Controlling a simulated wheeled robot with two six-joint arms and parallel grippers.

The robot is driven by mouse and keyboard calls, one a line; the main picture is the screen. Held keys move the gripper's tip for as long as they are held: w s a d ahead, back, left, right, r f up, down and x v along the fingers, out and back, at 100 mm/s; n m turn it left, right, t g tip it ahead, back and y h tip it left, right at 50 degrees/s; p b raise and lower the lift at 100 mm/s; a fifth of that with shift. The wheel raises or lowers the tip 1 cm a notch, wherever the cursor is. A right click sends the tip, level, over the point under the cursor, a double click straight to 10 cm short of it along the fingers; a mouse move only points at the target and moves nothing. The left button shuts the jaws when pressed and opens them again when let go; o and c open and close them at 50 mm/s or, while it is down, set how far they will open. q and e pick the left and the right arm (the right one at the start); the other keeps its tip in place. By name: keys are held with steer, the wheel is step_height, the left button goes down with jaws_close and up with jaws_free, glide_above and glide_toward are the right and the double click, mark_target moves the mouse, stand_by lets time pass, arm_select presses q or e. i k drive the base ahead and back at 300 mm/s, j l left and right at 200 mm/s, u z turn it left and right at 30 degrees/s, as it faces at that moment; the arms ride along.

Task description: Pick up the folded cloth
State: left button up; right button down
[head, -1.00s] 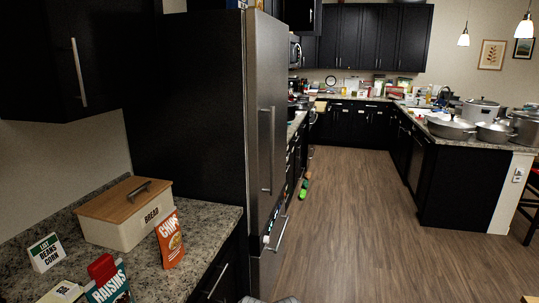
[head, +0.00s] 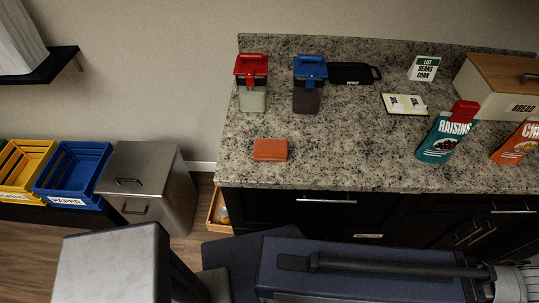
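A small flat orange-red rectangle (head: 270,149), which looks like the folded cloth, lies on the granite counter (head: 330,150) near its front left edge in the head view. Nothing covers it or touches it. Neither of my grippers can be made out in the head view, so whether they are open or shut does not show.
Behind the cloth stand a red-lidded container (head: 252,85) and a blue-lidded one (head: 307,85). A raisins pack (head: 440,138) and bread box (head: 500,85) stand to the right. A metal bin (head: 150,185) and a blue crate (head: 75,178) are left of the counter.

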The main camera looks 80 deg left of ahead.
mark_target(265, 149)
steer(key=k+l+u, duration=0.2)
steer(key=u, duration=2.3)
steer(key=j, duration=0.1)
